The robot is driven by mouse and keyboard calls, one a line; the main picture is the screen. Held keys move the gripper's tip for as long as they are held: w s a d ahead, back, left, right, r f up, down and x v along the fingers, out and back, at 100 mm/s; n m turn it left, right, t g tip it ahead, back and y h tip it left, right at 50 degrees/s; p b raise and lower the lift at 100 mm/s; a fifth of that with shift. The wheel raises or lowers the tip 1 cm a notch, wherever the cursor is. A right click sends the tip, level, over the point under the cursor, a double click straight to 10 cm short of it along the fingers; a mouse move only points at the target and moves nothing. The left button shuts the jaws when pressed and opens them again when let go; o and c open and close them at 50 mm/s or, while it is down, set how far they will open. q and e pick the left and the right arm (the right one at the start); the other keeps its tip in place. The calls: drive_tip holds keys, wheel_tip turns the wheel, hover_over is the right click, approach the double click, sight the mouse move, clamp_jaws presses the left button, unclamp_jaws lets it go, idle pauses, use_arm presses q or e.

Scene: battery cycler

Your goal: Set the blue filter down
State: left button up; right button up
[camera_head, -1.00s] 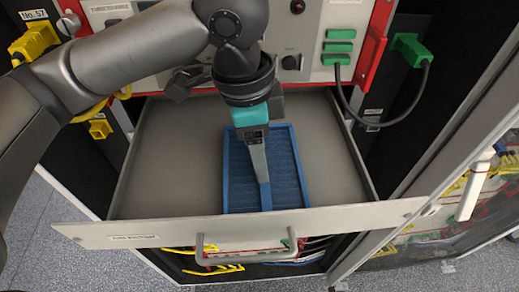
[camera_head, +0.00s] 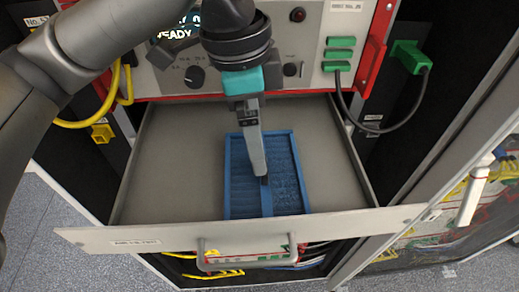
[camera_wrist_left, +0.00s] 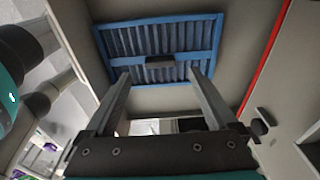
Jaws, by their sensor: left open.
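The blue filter (camera_head: 292,178) is a rectangular framed panel with a ribbed face. It lies flat on the floor of the open grey drawer (camera_head: 170,165), right of the drawer's middle. It also shows whole in the left wrist view (camera_wrist_left: 125,42), with a small grey block at its centre bar. My left gripper (camera_head: 262,178) points down above the filter. In the left wrist view its two fingers (camera_wrist_left: 158,84) are spread apart with nothing between them, and the filter lies beyond the tips. My right gripper is in neither view.
The drawer's front panel with its handle (camera_head: 246,252) faces me. A control panel with a knob (camera_head: 195,77) stands behind the drawer. A green plug with a black cable (camera_head: 408,55) hangs at the right. The drawer floor left of the filter is bare.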

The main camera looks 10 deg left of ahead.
use_arm(q)
wheel_tip(320, 180, up, 7)
drive_tip(key=shift+a+f, duration=0.2)
drive_tip(key=shift+a, duration=0.2)
drive_tip(key=shift+s, duration=0.1)
idle(1.0)
